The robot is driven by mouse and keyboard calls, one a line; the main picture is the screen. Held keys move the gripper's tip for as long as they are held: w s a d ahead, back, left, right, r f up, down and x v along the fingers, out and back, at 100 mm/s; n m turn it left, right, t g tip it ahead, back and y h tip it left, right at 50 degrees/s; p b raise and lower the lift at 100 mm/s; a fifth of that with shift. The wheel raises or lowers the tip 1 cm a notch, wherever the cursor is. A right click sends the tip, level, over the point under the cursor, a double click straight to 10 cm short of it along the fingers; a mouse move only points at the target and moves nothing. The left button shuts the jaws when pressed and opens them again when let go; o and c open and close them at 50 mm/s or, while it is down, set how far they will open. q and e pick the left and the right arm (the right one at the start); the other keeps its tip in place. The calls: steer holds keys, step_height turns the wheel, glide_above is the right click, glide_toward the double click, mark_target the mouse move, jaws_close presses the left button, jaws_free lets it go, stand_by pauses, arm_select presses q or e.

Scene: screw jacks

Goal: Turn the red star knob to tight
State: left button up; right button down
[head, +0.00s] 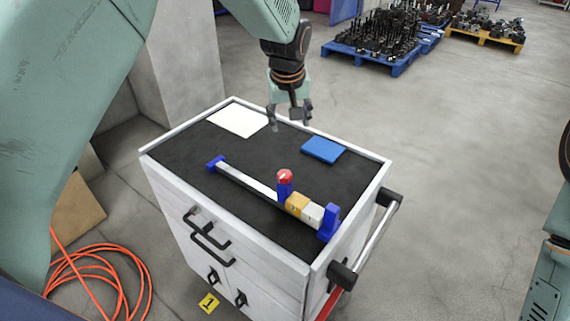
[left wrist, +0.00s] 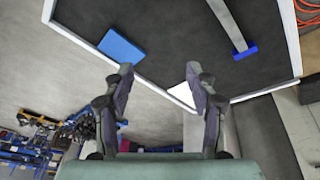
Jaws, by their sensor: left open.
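The red star knob (head: 285,175) sits upright on top of a blue slider block (head: 284,191) on a pale rail (head: 245,181) in the head view. The rail runs across the dark top of a white cart. My left gripper (head: 290,120) is open and empty, above the cart's far edge, well behind and apart from the knob. Its two spread fingers also show in the left wrist view (left wrist: 160,85), where the knob is out of view. How tight the knob is cannot be told. My right gripper is not in view.
A yellow block (head: 297,204) and a white block (head: 312,214) sit between the slider and the blue end stop (head: 329,222). Another blue end stop (head: 216,163) is at the far left. A white sheet (head: 238,119) and blue pad (head: 322,149) lie behind the rail.

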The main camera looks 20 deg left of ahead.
mark_target(285, 174)
arm_select(q)
steer(key=s+g, duration=0.1)
steer(key=s, duration=0.1)
steer(key=s+f+g, duration=0.1)
steer(key=s, duration=0.1)
steer(key=s+g, duration=0.1)
steer(key=s, duration=0.2)
steer(key=shift+d+f+g+h, duration=0.3)
steer(key=shift+d+f, duration=0.05)
step_height(285, 174, down, 8)
steer(key=shift+r, duration=0.2)
steer(key=shift+d, duration=0.1)
steer(key=c, duration=1.1)
